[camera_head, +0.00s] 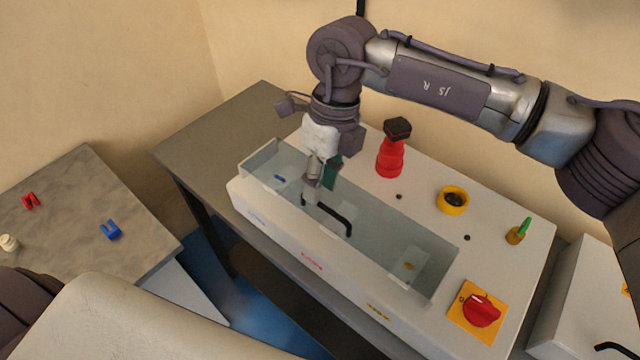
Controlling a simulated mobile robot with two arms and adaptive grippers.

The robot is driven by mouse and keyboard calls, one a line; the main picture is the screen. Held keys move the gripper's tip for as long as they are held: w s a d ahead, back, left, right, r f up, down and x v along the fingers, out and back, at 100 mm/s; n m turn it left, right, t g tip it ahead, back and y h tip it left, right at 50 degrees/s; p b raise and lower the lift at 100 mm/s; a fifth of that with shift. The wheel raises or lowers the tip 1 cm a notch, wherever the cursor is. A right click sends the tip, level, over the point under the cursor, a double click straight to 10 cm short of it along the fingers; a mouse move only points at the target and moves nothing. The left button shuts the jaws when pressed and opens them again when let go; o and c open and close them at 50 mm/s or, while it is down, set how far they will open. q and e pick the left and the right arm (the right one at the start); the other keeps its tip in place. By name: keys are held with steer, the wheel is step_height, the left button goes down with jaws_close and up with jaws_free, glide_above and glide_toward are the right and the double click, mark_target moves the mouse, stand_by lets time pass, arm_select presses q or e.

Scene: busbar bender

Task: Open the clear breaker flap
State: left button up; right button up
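The clear breaker flap (378,232) is a long transparent panel along the front part of the white machine box (310,262). A black bar handle (335,219) sits near its middle. I cannot tell whether the flap is lifted at all. My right gripper (312,190) points down over the flap at the handle's left end. Its fingertips are very close to the handle or touching it; contact is unclear. The fingers overlap in this view, so their opening is hidden. My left gripper is out of view.
A red post with a black top (390,156), a yellow ring button (453,199), a green-tipped part (518,232) and a red rotary switch (481,310) stand on the box. A grey side table (90,205) at left holds small red, blue and cream pieces.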

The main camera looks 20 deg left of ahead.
steer(key=shift+s+a+f, duration=0.1)
steer(key=shift+s+f, duration=0.05)
steer(key=shift+f, duration=0.45)
steer(key=shift+s+f, duration=0.1)
steer(key=shift+f, duration=0.5)
jaws_close()
